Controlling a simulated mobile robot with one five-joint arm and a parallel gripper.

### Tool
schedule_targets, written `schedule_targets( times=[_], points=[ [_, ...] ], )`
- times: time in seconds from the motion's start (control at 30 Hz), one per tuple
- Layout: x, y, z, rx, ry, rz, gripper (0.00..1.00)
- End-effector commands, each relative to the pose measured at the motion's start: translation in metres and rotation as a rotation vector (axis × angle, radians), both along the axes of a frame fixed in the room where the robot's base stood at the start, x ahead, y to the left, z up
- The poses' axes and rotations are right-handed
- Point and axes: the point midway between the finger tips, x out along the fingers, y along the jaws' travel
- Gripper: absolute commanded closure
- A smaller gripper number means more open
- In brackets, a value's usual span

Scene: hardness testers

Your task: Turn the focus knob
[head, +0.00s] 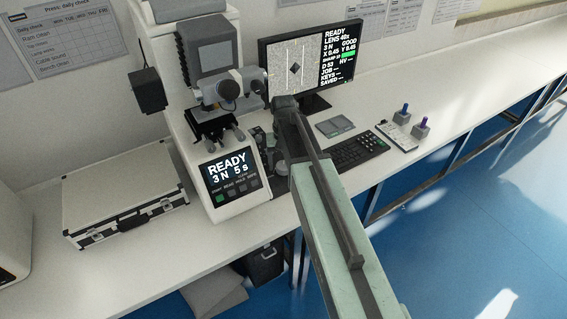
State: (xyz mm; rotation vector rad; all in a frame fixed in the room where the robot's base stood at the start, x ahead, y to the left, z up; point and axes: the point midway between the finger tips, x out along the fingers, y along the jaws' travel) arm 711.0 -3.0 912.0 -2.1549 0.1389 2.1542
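The white hardness tester (176,78) stands on the bench at the left of centre. Its front panel (229,176) reads READY, 3 N, 5 s. My arm reaches up from the bottom of the head view, and its dark wrist (286,104) is just right of the tester. My gripper (268,140) seems to hang below the wrist, close to the tester's right side. Its fingers are small and dark there, so I cannot tell whether they are open or touching anything. I cannot make out the focus knob clearly; my arm and dark parts crowd that side.
A white case (122,198) lies left. Bench beyond the holders is clear.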

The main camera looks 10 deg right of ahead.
Motion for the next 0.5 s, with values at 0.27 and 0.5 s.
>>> schedule_targets(
  times=[0.27, 0.5],
  points=[
    [0.0, 0.0, 0.006, 0.0, 0.0, -0.001, 0.3],
    [0.0, 0.0, 0.044, 0.0, 0.0, -0.001, 0.3]
  ],
)
